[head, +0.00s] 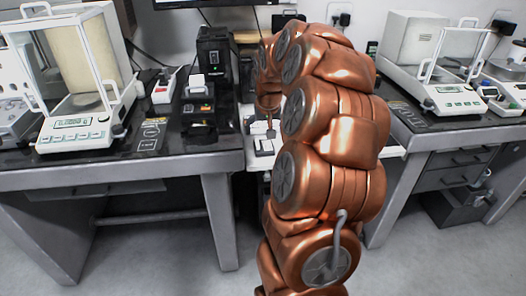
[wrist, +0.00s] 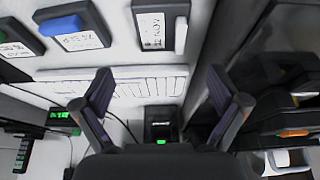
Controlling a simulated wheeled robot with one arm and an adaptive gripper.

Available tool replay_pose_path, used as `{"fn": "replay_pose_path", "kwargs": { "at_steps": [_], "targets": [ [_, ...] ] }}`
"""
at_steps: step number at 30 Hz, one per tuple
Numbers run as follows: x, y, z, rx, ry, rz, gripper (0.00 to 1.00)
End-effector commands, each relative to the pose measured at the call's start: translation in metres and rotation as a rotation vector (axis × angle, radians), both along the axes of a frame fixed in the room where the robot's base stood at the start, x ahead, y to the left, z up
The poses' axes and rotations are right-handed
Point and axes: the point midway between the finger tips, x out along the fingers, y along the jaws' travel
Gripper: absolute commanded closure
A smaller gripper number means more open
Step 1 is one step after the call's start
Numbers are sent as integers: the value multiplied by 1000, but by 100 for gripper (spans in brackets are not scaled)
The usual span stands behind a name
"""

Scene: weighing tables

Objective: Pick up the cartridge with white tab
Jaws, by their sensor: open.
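The cartridge with a white tab (wrist: 159,28) is at the top middle of the wrist view. It is dark, with a white printed label and a white tab on its right side. A cartridge with a blue tab (wrist: 76,28) lies to its left, and one with a green tab (wrist: 14,44) is cut off at the left edge. My gripper (wrist: 160,92) is open and empty, its two dark fingers spread below the white-tab cartridge in the picture and apart from it. In the head view my copper arm hides most of this area.
A white keyboard-like strip (wrist: 115,84) lies between the cartridges and my fingers. A small dark device with a green light (wrist: 160,125) shows between the fingers. Dark equipment (wrist: 285,75) stands at the right. Balances (head: 75,135) (head: 455,98) stand on both side tables.

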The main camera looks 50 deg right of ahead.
Motion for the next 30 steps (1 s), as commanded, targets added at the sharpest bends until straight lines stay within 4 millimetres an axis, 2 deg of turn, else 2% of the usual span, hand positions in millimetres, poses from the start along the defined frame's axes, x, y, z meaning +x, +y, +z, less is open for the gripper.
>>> {"fn": "replay_pose_path", "kwargs": {
  "at_steps": [8,18,26,30],
  "targets": [
    [7,-4,-19,0,0,2,3],
    [22,-12,-57,2,0,2,3],
    [23,-14,-61,1,-2,2,3],
    [23,-14,-61,0,-1,3,15]
  ]
}}
